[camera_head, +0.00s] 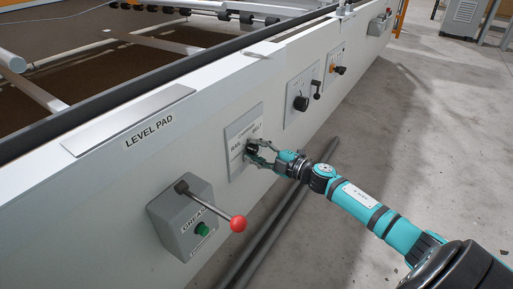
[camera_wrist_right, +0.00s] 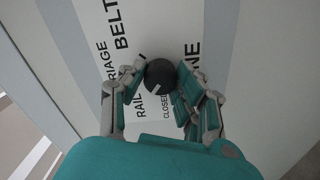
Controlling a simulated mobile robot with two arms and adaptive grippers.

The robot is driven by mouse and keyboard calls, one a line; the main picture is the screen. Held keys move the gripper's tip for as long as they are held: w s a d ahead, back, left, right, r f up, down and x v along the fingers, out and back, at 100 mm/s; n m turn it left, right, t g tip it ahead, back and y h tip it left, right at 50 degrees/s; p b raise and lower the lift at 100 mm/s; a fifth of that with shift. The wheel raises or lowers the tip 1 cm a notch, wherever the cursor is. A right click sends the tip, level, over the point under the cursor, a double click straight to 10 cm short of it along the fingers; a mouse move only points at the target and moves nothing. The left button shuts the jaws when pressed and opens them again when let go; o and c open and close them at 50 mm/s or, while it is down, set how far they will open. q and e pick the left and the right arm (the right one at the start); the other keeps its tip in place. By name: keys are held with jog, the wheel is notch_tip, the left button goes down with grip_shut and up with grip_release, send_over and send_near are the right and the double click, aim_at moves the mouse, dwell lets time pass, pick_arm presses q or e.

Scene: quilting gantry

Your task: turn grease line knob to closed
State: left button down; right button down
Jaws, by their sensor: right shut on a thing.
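The grease line knob (camera_wrist_right: 160,74) is a round black knob on a pale labelled plate (camera_head: 236,163) on the gantry's side. In the right wrist view a small pale mark shows near its lower edge, close to the words RAIL and CLOSED. Which setting it points to I cannot tell for sure. My right gripper (camera_head: 256,150) is shut on the knob, with fingers on both sides of it. In the head view the fingers partly hide the knob and some lettering. My left gripper is in neither view.
A grey GREASE box (camera_head: 183,222) with a red-ball lever (camera_head: 238,223) and green button stands left of the plate. Dark pipes (camera_head: 275,228) lie along the floor below. Open floor is at the right.

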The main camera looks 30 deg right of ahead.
jog(key=n, duration=0.6)
jog(key=shift+f+n, duration=0.1)
jog(key=shift+n, duration=0.8)
jog(key=c, duration=0.9)
grip_release()
jog(key=shift+c, duration=0.2)
jog(key=shift+s, duration=0.15)
jog(key=v, duration=1.1)
jog(key=shift+s+d, duration=0.15)
jog(key=shift+s, duration=0.2)
